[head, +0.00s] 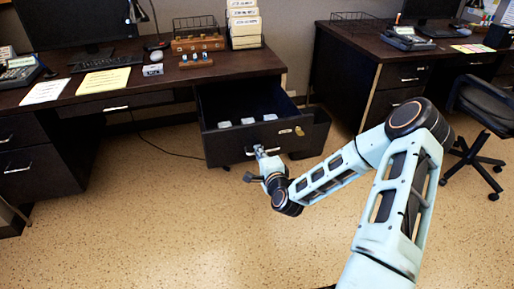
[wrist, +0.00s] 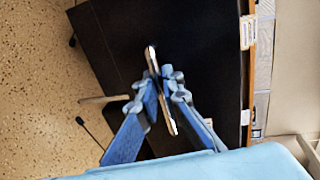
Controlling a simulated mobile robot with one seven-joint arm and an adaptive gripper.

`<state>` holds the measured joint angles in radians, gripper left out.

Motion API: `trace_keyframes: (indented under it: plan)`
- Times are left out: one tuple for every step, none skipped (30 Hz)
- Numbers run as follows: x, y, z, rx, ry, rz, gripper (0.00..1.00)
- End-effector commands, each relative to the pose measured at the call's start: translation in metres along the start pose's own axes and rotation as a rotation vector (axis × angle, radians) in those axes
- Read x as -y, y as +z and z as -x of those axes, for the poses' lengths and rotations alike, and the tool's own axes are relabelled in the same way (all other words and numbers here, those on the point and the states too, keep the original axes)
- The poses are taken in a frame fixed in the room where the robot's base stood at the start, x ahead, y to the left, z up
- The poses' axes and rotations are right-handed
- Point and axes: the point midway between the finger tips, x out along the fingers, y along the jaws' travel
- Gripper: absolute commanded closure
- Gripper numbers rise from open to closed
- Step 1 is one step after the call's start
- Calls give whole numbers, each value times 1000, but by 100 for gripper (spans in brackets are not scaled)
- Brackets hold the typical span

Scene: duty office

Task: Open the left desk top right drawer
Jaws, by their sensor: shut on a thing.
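The left desk (head: 240,68) has its top right drawer (head: 228,143) pulled well out. Its dark front stands away from the desk, and several small pale items lie inside. My gripper (head: 262,157) is at the middle of the drawer front, at its metal handle. In the wrist view, the two blue fingers of my gripper (wrist: 160,88) close on the handle (wrist: 152,58) from both sides. The dark drawer front (wrist: 205,60) fills much of that view. In the head view my gripper partly hides the handle.
A brass-coloured lock or key (head: 298,131) shows on the drawer front's right. A dark bin-like box (head: 318,135) stands beside the drawer. A right desk (head: 360,48) and an office chair (head: 485,105) stand further right. The speckled floor (head: 150,225) before the drawer is clear.

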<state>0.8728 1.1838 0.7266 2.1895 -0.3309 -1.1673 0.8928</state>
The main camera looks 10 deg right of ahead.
Motion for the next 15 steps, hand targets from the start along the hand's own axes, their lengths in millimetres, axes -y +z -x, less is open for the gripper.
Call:
trace_keyframes:
  plan:
    - [-1, -1, 6, -1, 2, 0, 100]
    - [-2, 0, 8, 0, 2, 0, 100]
    - [-2, 0, 12, 0, 1, 0, 100]
    - [-3, 0, 14, 0, 1, 0, 100]
    - [-3, -1, 16, -1, 0, 0, 100]
    - [-4, 0, 18, -1, 0, 0, 100]
    - [-4, 0, 20, 0, 0, 0, 100]
    - [-4, 0, 21, 0, 1, 0, 100]
    - [-5, 0, 22, 0, 1, 0, 100]
    - [-5, 0, 23, 0, 1, 0, 100]
    - [-5, 0, 23, 0, 1, 0, 100]
    - [-5, 0, 24, -1, 0, 0, 100]
    - [-5, 0, 24, -1, 0, 0, 100]
    - [-5, 0, 24, -1, 0, 0, 100]
    - [-5, 0, 24, -1, 0, 0, 100]
